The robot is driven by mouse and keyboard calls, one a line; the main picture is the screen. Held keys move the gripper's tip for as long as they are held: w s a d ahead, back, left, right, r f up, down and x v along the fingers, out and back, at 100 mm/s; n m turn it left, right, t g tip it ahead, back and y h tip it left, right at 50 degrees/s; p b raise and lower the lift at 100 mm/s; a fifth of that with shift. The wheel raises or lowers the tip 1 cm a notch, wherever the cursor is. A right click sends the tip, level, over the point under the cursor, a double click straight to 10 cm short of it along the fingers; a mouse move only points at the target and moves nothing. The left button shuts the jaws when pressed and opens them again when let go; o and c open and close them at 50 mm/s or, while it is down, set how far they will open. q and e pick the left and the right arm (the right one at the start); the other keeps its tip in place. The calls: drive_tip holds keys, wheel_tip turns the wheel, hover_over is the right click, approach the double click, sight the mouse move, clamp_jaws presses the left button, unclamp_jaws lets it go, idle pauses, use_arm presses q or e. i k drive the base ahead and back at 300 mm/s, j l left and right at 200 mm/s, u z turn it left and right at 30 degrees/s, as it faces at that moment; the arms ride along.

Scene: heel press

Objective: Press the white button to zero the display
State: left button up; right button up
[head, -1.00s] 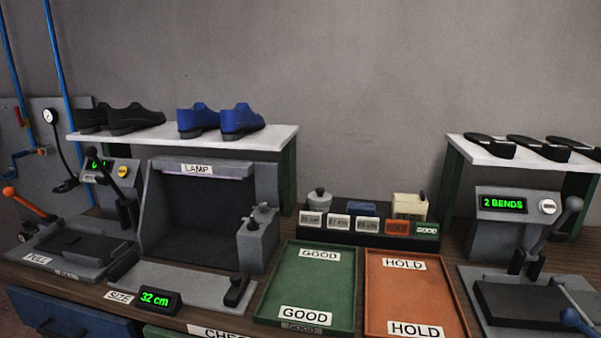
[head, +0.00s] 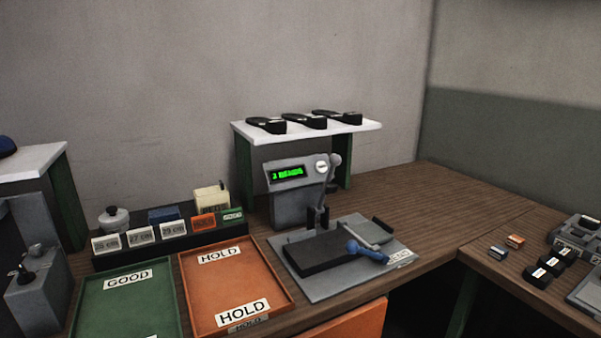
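The white button (head: 321,167) is a small round disc on the right of the grey display box's sloped face. The display (head: 288,173), left of the button, shows green text that is blurred but seems to read "2 BENDS". The grey box (head: 292,207) stands at the back of the bending machine. Neither of my grippers is in view.
The machine's base plate (head: 307,282) carries a black pad and a blue-knobbed handle (head: 363,250). The orange HOLD tray (head: 236,287) and green GOOD tray (head: 124,303) lie to its left. A shelf (head: 370,127) with black soles stands behind. Bare table (head: 440,200) lies to the right.

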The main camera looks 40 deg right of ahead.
sight(321, 167)
drive_tip(key=z, duration=1.35)
